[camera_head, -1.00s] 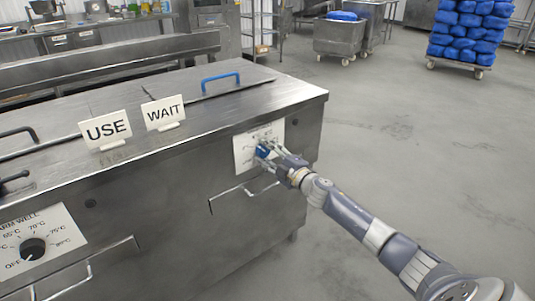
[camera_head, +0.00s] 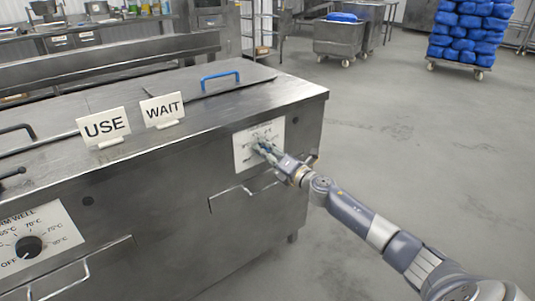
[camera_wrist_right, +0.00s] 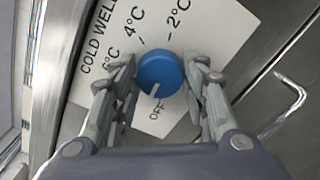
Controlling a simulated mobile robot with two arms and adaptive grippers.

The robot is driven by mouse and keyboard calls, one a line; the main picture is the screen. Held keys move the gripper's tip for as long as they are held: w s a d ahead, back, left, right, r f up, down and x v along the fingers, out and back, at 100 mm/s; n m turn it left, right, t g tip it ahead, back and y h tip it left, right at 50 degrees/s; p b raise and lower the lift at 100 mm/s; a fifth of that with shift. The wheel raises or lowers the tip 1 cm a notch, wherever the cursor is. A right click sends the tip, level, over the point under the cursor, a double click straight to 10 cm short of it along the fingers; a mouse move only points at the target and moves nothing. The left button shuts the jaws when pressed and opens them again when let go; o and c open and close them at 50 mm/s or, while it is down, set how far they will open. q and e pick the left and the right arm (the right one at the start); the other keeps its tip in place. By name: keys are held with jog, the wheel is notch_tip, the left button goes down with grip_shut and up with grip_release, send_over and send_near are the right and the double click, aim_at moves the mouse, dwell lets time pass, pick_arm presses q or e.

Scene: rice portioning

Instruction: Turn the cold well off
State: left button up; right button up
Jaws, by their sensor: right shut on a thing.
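The cold well's blue knob (camera_wrist_right: 160,70) sits on a white dial panel (camera_head: 242,160) on the front of the steel counter, near its right end. In the right wrist view, the panel (camera_wrist_right: 85,85) reads COLD WELL, with temperature marks and OFF. The knob's white pointer line is at its lower edge, toward the OFF label. My right gripper (camera_head: 263,148) is at the panel, its fingers closed on either side of the knob. In the head view the fingers hide most of the knob. My left gripper is not in view.
A warm well knob (camera_head: 29,247) is on the same front at left. USE (camera_head: 103,126) and WAIT (camera_head: 162,109) signs stand on the counter top. A blue lid handle (camera_head: 220,77) is behind them. A bar handle (camera_wrist_right: 292,95) is beside the panel.

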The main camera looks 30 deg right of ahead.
pick_arm(q)
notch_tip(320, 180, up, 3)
jog(key=shift+b, duration=0.4)
pick_arm(e)
jog(key=n, duration=0.4)
jog(key=shift+n, duration=0.4)
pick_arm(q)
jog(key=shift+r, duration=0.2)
pick_arm(e)
jog(key=shift+n, duration=0.3)
jog(key=o, duration=1.1)
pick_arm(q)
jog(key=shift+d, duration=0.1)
pick_arm(e)
jog(key=shift+s+d, duration=0.15)
jog(key=shift+s, duration=1.85)
jog(key=shift+s+d, duration=0.15)
jog(key=shift+s, duration=1.8)
jog(key=shift+s+d, duration=0.15)
jog(key=shift+s, duration=1.85)
jog(key=shift+f, duration=0.1)
